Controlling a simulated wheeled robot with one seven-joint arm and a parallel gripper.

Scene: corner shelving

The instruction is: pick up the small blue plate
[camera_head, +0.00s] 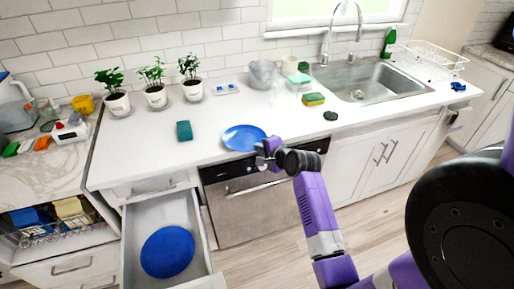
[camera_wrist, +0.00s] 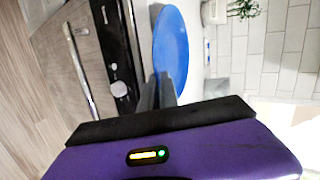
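A round blue plate (camera_head: 240,138) lies on the white counter near its front edge, above the dishwasher. It also shows in the wrist view (camera_wrist: 172,42). A second round blue plate (camera_head: 167,252) lies in the open drawer and looks larger in the head view. My gripper (camera_head: 266,152) is at the counter plate's near right rim. In the wrist view its two dark fingers (camera_wrist: 158,85) are close together and overlap the plate's near end. I cannot tell whether they hold the rim.
The open drawer (camera_head: 205,235) juts out left of the dishwasher (camera_head: 245,205). A teal sponge (camera_head: 184,131) lies left of the plate. Several potted plants (camera_head: 156,97) stand along the wall. The sink (camera_head: 365,80) is at right.

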